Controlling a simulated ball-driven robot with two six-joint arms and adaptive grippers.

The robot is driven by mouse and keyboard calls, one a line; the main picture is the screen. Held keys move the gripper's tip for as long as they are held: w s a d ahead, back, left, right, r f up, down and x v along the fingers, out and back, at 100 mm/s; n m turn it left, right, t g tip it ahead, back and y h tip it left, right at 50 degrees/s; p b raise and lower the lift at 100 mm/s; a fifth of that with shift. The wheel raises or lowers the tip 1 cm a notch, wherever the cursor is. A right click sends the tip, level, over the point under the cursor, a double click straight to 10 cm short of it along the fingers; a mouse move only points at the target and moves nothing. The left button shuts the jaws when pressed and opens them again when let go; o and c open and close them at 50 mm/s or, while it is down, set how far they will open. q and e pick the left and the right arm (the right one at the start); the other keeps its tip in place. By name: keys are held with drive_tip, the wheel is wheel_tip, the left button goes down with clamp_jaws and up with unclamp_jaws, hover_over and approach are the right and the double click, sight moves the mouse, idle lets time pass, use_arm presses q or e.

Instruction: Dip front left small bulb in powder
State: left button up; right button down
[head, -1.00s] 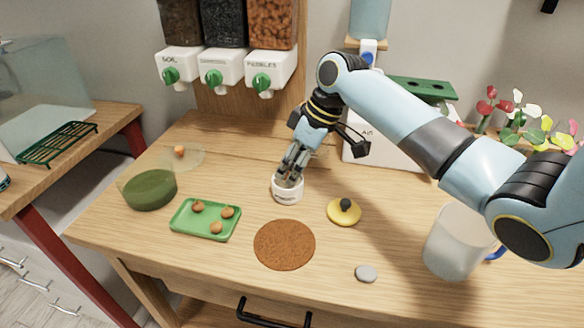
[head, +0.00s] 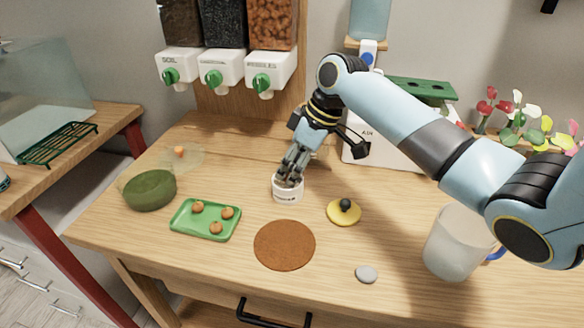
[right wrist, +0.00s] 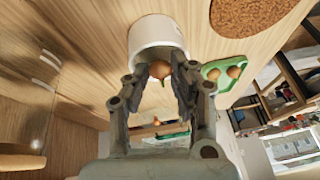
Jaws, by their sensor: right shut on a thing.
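My right gripper (head: 288,177) points down at the mouth of a small white jar (head: 287,193). In the right wrist view the gripper (right wrist: 160,84) is shut on a small brown bulb (right wrist: 159,69), which is at the opening of the white jar (right wrist: 155,31). The powder inside is hidden. How deep the bulb sits in the jar I cannot tell. A green tray (head: 184,230) left of the jar holds three more small bulbs; its front left spot is bare. My left gripper is out of view.
A yellow lid with a dark knob (head: 344,211), a brown round mat (head: 284,245), a grey stone (head: 366,274) and a pitcher (head: 458,243) are nearby. A green bowl (head: 150,190) and a clear dish with an orange piece (head: 180,152) stand left. Dispensers (head: 214,75) hang behind.

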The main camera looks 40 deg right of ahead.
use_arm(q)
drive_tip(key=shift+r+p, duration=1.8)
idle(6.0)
